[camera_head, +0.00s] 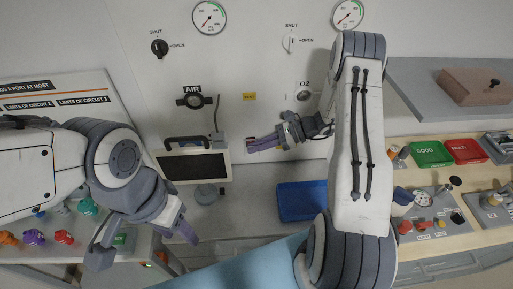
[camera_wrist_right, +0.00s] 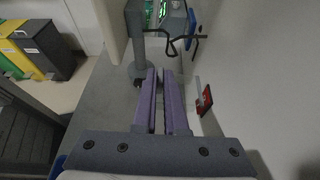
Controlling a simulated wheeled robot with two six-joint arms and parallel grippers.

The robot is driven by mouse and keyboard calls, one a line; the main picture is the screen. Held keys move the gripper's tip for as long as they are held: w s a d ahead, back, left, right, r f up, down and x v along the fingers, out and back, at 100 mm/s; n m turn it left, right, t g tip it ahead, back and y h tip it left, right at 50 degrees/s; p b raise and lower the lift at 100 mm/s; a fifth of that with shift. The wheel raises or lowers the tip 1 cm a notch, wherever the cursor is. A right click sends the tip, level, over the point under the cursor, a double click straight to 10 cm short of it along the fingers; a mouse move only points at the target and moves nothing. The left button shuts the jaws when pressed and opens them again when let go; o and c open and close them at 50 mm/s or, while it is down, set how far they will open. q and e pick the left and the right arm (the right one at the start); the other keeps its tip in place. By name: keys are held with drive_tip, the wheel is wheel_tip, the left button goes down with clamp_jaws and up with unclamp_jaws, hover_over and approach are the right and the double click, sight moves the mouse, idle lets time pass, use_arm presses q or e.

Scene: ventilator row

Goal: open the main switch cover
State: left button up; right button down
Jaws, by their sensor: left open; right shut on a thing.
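My right gripper (camera_head: 262,143) is in front of the white wall panel, its purple fingers pointing left. In the right wrist view its fingers (camera_wrist_right: 164,92) lie almost parallel with a narrow gap; what they close on cannot be made out. A small red piece with a pale edge (camera_wrist_right: 206,98) sits on the wall just right of the fingers; it looks like the main switch with its cover, but how far the cover stands open is unclear. My left gripper (camera_head: 142,245) is open and empty at lower left, well away from the panel.
A monitor (camera_head: 193,166) stands left of my right gripper, with a post beside it. A blue tray (camera_head: 302,201) lies below. Gauges (camera_head: 209,17), a black knob (camera_head: 159,48) and a yellow label (camera_head: 249,96) are on the wall. Green (camera_head: 431,153) and red (camera_head: 466,150) bins stand at right.

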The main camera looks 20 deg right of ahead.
drive_tip(key=shift+w+r+m, duration=0.1)
drive_tip(key=shift+r+m, duration=0.15)
drive_tip(key=shift+m, duration=0.05)
idle(0.5)
drive_tip(key=c, duration=1)
unclamp_jaws()
drive_tip(key=shift+o, duration=0.2)
drive_tip(key=shift+d, duration=0.1)
drive_tip(key=b+v, duration=0.3)
drive_tip(key=v, duration=0.7)
drive_tip(key=shift+d+b, duration=0.25)
drive_tip(key=shift+b, duration=0.1)
drive_tip(key=shift+w, duration=0.1)
